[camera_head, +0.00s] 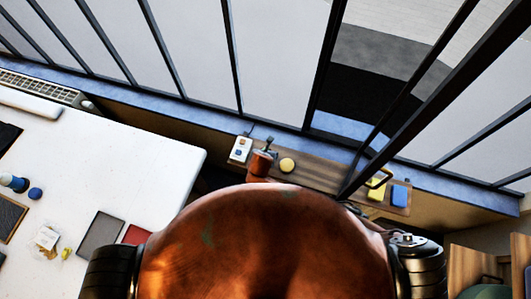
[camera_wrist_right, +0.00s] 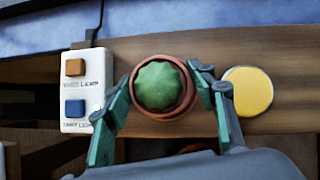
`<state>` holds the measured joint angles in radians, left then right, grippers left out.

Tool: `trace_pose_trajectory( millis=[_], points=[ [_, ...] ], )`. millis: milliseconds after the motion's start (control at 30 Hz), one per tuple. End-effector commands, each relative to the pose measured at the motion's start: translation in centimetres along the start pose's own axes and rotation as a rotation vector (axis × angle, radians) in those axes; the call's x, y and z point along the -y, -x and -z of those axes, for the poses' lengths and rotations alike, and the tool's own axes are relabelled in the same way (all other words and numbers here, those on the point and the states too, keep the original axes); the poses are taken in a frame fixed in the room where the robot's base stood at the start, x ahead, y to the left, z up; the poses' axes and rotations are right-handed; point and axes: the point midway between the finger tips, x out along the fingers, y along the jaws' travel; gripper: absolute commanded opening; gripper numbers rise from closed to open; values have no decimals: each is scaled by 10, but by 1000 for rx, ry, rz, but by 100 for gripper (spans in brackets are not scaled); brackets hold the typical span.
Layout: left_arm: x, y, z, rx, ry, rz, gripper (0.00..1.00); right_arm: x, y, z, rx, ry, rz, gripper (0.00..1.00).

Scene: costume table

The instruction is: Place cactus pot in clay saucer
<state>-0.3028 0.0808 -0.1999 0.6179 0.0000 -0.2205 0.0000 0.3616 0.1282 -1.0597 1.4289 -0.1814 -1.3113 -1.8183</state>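The cactus pot, a brown round pot with a ribbed green cactus (camera_wrist_right: 160,86), shows from above in the right wrist view. My right gripper (camera_wrist_right: 163,82) has one finger at each side of the pot, very close to its rim. I cannot tell whether the fingers press on it. In the head view my right gripper (camera_head: 266,146) is over the wooden shelf, and the pot cannot be made out clearly. A reddish-brown edge (camera_wrist_right: 197,148) shows below the pot; I cannot tell whether it is the clay saucer. My left gripper is not in view.
A white two-button switch box (camera_wrist_right: 86,90) stands left of the pot on the wooden shelf (camera_wrist_right: 292,70). A yellow disc (camera_wrist_right: 247,90) lies close to the right finger. Yellow and blue blocks (camera_head: 399,195) lie farther right. Dark window bars rise behind. A white table (camera_head: 130,165) is at left.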

Motion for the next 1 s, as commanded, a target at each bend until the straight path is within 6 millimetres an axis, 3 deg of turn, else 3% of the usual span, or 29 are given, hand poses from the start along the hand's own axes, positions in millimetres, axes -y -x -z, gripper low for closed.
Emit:
trace_pose_trajectory(
  millis=[167,533,1000],
  points=[
    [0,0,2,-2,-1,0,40,0,0,0,1,0,0,65],
    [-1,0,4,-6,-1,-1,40,0,8,-1,1,0,0,65],
    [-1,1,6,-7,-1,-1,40,-1,96,-1,2,0,-2,65]
  ],
)
